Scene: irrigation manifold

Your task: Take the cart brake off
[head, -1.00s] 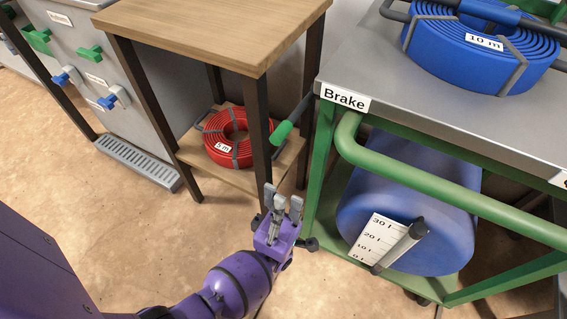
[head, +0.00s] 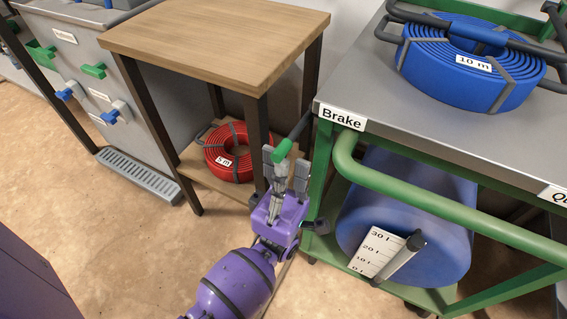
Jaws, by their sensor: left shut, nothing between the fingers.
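The green cart (head: 430,188) stands at the right, with a white "Brake" label (head: 341,117) on its top's near-left corner. Beside that corner the brake lever, a dark rod with a green grip (head: 282,149), slants out to the left and down. My left gripper (head: 285,161), on a purple arm, points up with its grey fingertips right at the green grip in the picture. It is shut with nothing held; whether it touches the lever I cannot tell. The fingers hide part of the space under the grip. My right gripper is out of view.
A wooden-topped table (head: 215,40) stands left of the cart, with a red hose coil (head: 228,165) on its lower shelf. A blue hose coil (head: 460,75) lies on the cart; a blue tank (head: 440,235) sits below. The floor at left is clear.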

